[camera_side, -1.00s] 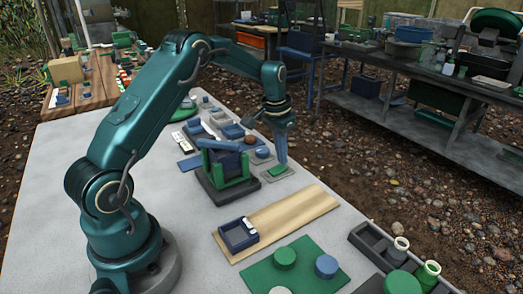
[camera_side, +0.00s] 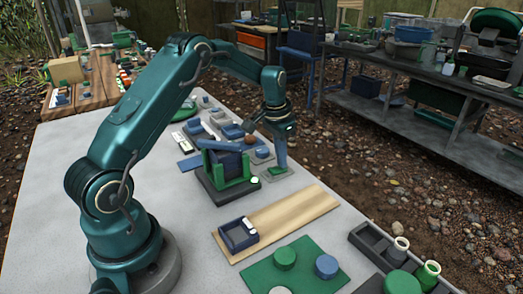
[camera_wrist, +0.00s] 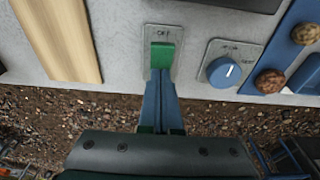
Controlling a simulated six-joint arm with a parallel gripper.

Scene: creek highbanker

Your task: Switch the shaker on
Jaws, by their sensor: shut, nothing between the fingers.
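The switch (camera_wrist: 161,56) is a green rocker on a grey plate (camera_wrist: 150,36) in the wrist view; lettering that looks like OFF shows beyond it. It also shows in the side view (camera_side: 277,171). My gripper (camera_wrist: 160,128) is shut and empty, its blue fingers pointing down. Its tips are at the near end of the rocker; I cannot tell whether they press it. The shaker (camera_side: 226,172), apparently the green and dark device on a dark base, stands just left of my gripper. A small bright green spot (camera_side: 254,180) shows at its base's right corner.
A blue dial (camera_wrist: 224,72) and a blue strip with brown lumps (camera_wrist: 271,82) lie right of the switch in the wrist view. A wooden board (camera_side: 290,218) with a blue tray (camera_side: 238,236) lies nearer in the side view. The table edge is close behind the switch.

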